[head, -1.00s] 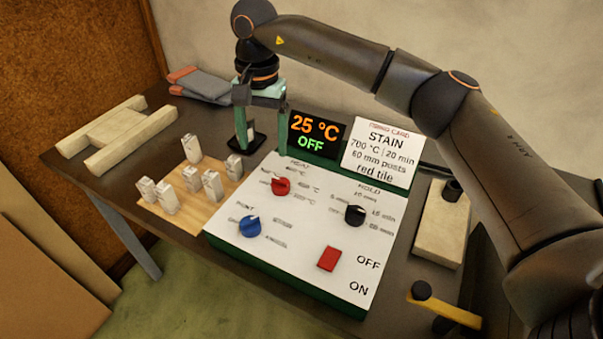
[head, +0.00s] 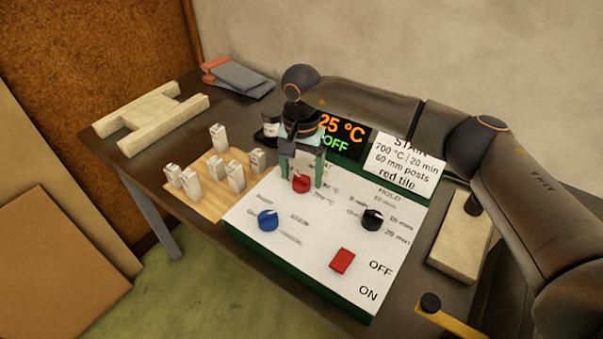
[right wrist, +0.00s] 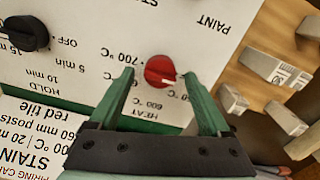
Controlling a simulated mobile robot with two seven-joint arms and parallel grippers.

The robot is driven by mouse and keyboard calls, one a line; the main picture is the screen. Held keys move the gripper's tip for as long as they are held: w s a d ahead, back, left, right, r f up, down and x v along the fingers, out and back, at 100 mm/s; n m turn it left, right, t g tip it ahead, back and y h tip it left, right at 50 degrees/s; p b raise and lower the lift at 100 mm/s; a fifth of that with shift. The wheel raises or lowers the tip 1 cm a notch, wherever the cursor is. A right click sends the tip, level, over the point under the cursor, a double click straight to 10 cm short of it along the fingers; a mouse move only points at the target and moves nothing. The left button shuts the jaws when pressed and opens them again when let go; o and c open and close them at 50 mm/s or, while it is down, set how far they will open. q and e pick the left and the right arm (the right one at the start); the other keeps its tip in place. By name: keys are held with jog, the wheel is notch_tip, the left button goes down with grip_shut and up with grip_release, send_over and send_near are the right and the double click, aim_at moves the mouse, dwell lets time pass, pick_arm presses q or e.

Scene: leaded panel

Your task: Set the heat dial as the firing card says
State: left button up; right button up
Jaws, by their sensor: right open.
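The red heat dial (head: 302,185) sits on the white control panel (head: 320,222). My right gripper (head: 300,177) is open, its two green fingers on either side of the dial. In the right wrist view the red dial (right wrist: 160,72) lies between the fingertips (right wrist: 162,80); contact cannot be told. Its white mark points right there, away from the "700 °C" label at left. The firing card (head: 403,163) reads 700 °C, 20 min, 60 mm posts, red tile; its top is partly hidden by my arm. The display (head: 340,133) shows 25 °C and OFF. My left gripper is out of view.
The panel also bears a blue dial (head: 268,220), a black hold dial (head: 372,219) and a red switch (head: 342,261). Several pale posts (head: 236,178) stand on a wooden board left of the panel. A pale block (head: 460,240) lies to the right.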

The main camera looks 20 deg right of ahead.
jog(key=shift+f, duration=0.65)
grip_shut()
